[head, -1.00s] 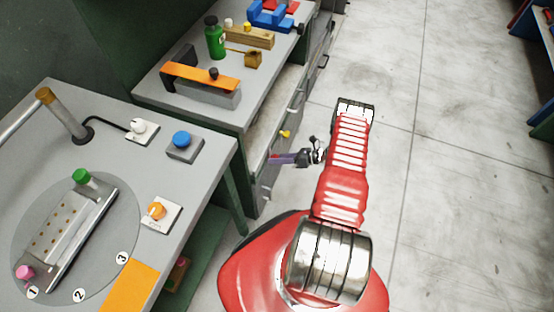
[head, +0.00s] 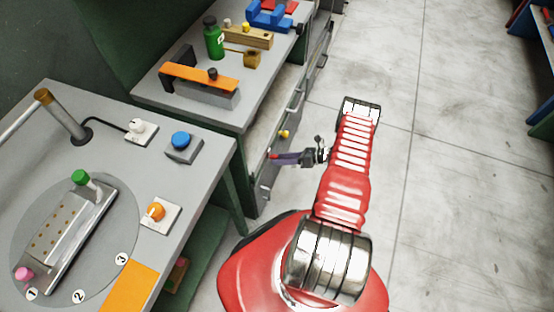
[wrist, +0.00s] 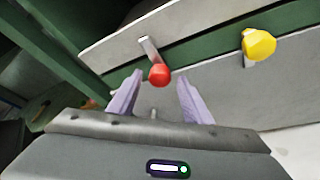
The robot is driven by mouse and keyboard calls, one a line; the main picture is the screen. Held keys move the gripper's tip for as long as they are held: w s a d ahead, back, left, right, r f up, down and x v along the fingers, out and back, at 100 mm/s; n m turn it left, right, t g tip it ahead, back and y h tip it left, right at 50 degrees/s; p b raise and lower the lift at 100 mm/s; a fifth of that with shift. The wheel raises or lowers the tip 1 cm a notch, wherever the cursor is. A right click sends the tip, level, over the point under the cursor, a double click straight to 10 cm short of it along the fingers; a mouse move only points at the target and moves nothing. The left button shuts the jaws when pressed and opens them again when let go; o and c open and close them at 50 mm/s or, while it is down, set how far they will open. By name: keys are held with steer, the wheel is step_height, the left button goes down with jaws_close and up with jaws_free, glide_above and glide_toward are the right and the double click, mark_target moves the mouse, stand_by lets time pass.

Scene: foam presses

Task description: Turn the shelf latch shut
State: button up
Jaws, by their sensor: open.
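Two latch-like levers show in the wrist view. One has a red knob (wrist: 159,75) on a short metal bar that slants down from the grey panel above. The other has a yellow knob (wrist: 259,45) on a metal bar to its right. Contact is not visible. In the head view my gripper (head: 277,157) faces the cabinet front.
The grey panels (wrist: 200,24) have a green strip between them. The cabinet front (head: 293,100) has handles along it. A bench (head: 215,185) with a round plate, knobs and buttons stands at left. Clear floor (head: 460,200) lies to the right of my arm.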

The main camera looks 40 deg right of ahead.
steer(key=v, duration=1.1)
steer(key=shift+d, duration=0.15)
steer(key=shift+s, duration=0.15)
